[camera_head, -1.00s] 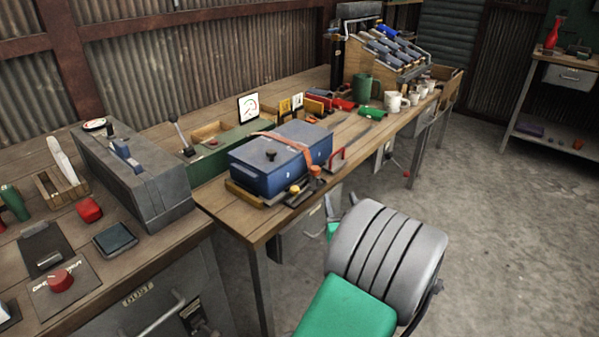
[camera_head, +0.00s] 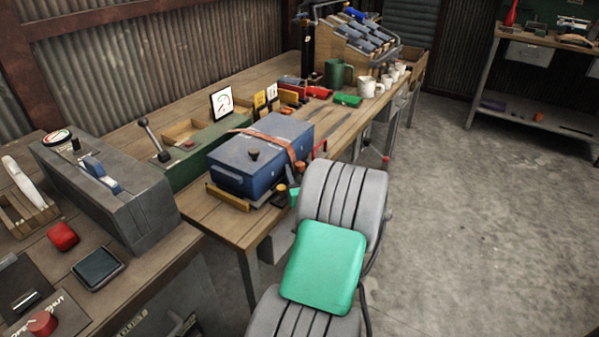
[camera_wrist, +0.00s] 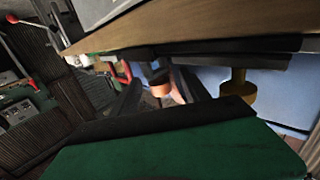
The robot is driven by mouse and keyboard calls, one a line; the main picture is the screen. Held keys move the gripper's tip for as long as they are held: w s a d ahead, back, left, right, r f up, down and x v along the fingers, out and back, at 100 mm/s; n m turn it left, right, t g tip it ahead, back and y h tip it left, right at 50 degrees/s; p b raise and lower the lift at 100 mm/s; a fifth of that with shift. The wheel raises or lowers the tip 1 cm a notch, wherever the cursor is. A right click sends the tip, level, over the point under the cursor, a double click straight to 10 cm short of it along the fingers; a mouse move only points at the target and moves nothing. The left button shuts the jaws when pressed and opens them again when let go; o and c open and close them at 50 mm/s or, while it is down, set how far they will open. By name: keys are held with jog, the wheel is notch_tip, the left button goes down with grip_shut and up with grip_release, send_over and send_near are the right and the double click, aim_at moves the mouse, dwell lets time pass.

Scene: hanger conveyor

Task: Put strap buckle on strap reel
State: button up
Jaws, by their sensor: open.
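A blue strapped box (camera_head: 258,150) sits on the bench with an orange strap (camera_head: 284,142) across its lid. By its right front corner is a small orange part (camera_head: 300,168), probably the strap reel, also in the wrist view (camera_wrist: 162,90). A dark piece with a yellow knob (camera_head: 280,189) lies just in front; I cannot tell whether it is the buckle. A yellow knob also shows in the wrist view (camera_wrist: 238,88). My gripper (camera_wrist: 156,76) is open near the bench's front edge, its dark fingers either side of the orange part in the picture; contact is unclear. My arm partly hides this corner in the head view.
A green unit with a lever (camera_head: 190,155) and a gauge card stand behind the box. A grey case (camera_head: 110,190) stands left. Open floor (camera_head: 470,220) lies right.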

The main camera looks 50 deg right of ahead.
jog(key=shift+c, duration=0.5)
jog(key=shift+s, duration=0.1)
grip_shut()
